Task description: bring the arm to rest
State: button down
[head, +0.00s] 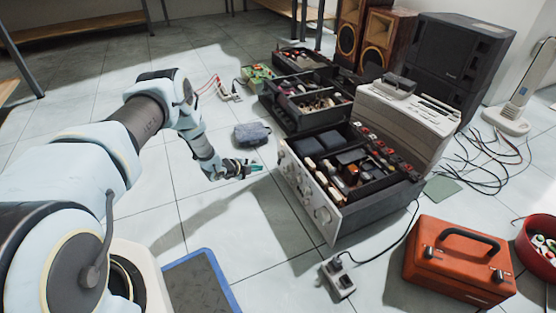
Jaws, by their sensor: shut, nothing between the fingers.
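My gripper (256,168) is at the end of my arm, which reaches from the left of the head view toward the middle. The gripper is shut, with nothing between its fingers. It hangs over the pale tiled floor, left of an open silver-fronted case (320,212) and apart from it as far as I can see. My arm is bent, with its wrist pointing down and to the right. A small blue-grey pouch (252,135) lies on the floor just behind the gripper.
Open dark boxes (285,113) of parts stand behind the case. An orange toolbox (460,262), a power strip (338,279) with a cable and a blue-edged mat (200,285) lie nearer. Speakers (385,40) and black cables (485,165) are at the right. Floor is clear left of the pouch.

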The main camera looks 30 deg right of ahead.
dwell(0.3)
jog(key=w+a+r+n+t+y+p, duration=0.1)
jog(key=w+a+r+n+y, duration=0.15)
jog(key=w+a+r, duration=0.4)
jog(key=w+a+r+n+t+y+p, duration=0.1)
jog(key=w+a+r+n, duration=0.25)
jog(key=r, duration=0.55)
jog(key=s+a+r+n+y+p, duration=0.15)
jog(key=a+r+n+y, duration=0.25)
jog(key=a+r+n, duration=0.7)
jog(key=s+a+r+n+y+p, duration=0.1)
jog(key=s+a+r+n+y, duration=0.3)
jog(key=s+a+r, duration=0.9)
jog(key=s+a+r+n+g+p, duration=0.15)
jog(key=s+a+r+n, duration=0.25)
jog(key=s, duration=0.4)
jog(key=s+a+r+n+g, duration=0.2)
jog(key=s+a+r+n, duration=0.25)
jog(key=s, duration=0.25)
notch_tip(320, 180, up, 38)
jog(key=p, duration=3.7)
jog(key=shift+w+h+p, duration=0.2)
jog(key=shift+h+p, duration=0.2)
jog(key=shift+h, duration=0.05)
jog(key=shift+m, duration=0.25)
